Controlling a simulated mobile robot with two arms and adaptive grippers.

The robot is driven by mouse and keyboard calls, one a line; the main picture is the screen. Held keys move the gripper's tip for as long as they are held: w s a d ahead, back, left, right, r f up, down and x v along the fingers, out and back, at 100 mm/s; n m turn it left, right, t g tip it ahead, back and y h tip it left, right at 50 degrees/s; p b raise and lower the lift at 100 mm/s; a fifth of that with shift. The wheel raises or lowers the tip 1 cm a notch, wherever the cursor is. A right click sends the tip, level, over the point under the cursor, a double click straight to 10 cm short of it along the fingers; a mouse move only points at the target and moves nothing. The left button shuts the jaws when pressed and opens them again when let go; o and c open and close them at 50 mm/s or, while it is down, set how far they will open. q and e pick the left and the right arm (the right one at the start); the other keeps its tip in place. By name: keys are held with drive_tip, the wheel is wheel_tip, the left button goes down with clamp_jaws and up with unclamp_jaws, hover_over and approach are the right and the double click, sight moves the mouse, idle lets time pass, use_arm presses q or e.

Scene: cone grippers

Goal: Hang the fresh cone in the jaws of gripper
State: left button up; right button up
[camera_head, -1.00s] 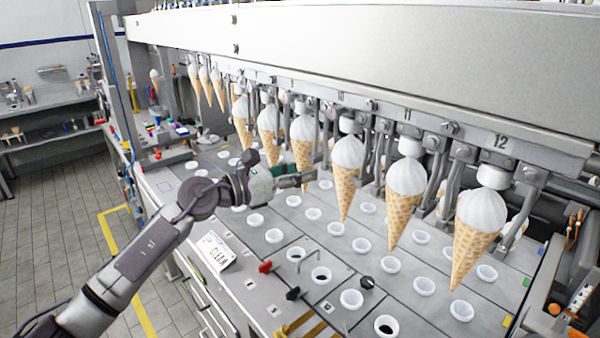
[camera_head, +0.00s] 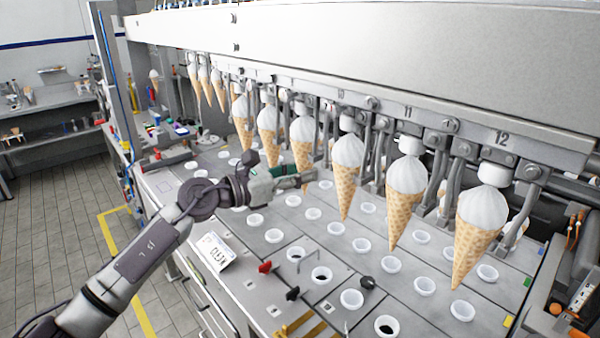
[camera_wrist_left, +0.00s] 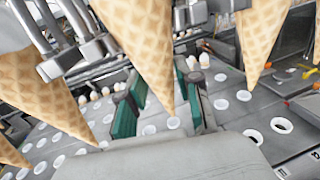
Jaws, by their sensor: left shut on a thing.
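My left gripper (camera_head: 303,180) reaches in from the left, low on a waffle cone with a white top (camera_head: 302,152) in the hanging row. In the left wrist view its two green-padded fingers (camera_wrist_left: 160,100) stand on either side of the lower part of that cone (camera_wrist_left: 145,40), shut on it. The cone hangs tip down, its top under the machine's rail. Whether the machine's jaws grip it is hidden in the left wrist view and too small to tell in the head view. My right gripper is not in view.
More cones hang on both sides, such as the one under number 12 (camera_head: 475,240) and a neighbour (camera_wrist_left: 262,35). Below is a grey deck (camera_head: 330,260) with rows of white cups, small knobs and a card sign (camera_head: 215,252). The long rail (camera_head: 440,125) runs overhead.

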use_arm(q)
drive_tip(key=shift+f, duration=0.15)
idle(0.3)
drive_tip(key=o, duration=0.9)
drive_tip(key=o, duration=0.3)
drive_tip(key=s+v, duration=0.1)
drive_tip(key=v, duration=0.8)
drive_tip(key=shift+s+d, duration=0.3)
drive_tip(key=shift+d, duration=0.1)
